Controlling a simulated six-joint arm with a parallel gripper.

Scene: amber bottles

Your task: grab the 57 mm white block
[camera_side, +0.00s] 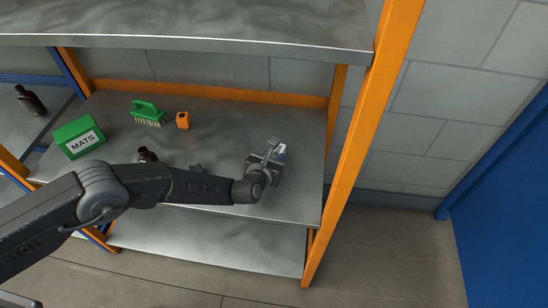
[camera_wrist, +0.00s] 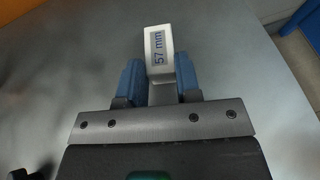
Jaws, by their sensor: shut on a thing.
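The white block (camera_wrist: 159,44) carries a label reading "57 mm" and sits between the two blue fingers of my gripper (camera_wrist: 158,80) in the wrist view. My gripper is shut on it, with a finger against each side. In the side view my gripper (camera_side: 274,155) is over the right part of the metal shelf, and only a small pale bit of the block shows there. I cannot tell whether the block touches the shelf.
On the metal shelf (camera_side: 220,112) stand a green box marked MATS (camera_side: 78,138), a green brush (camera_side: 148,112), an orange block (camera_side: 183,120) and a dark bottle (camera_side: 147,155), partly hidden by my arm. An orange post (camera_side: 352,155) rises right of my gripper. An upper shelf (camera_side: 190,25) hangs above.

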